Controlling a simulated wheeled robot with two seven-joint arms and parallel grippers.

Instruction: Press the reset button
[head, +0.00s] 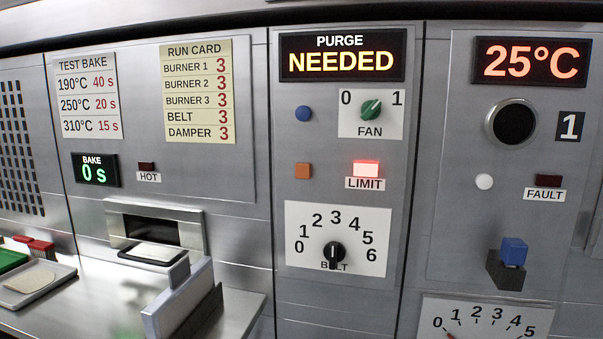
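No control in the head view is labelled reset. A round white button (484,181) sits on the right panel. The lit sign (342,56) reads PURGE NEEDED. The LIMIT lamp (366,169) glows red; the FAULT lamp (548,181) is dark. Neither of my grippers is in view.
The middle panel also has a green FAN knob (371,108) and a black BELT knob (334,252). A blue-topped lever (513,252) juts from the right panel. A grey block-like fixture (178,300) stands on the counter, and a tray (40,283) lies left.

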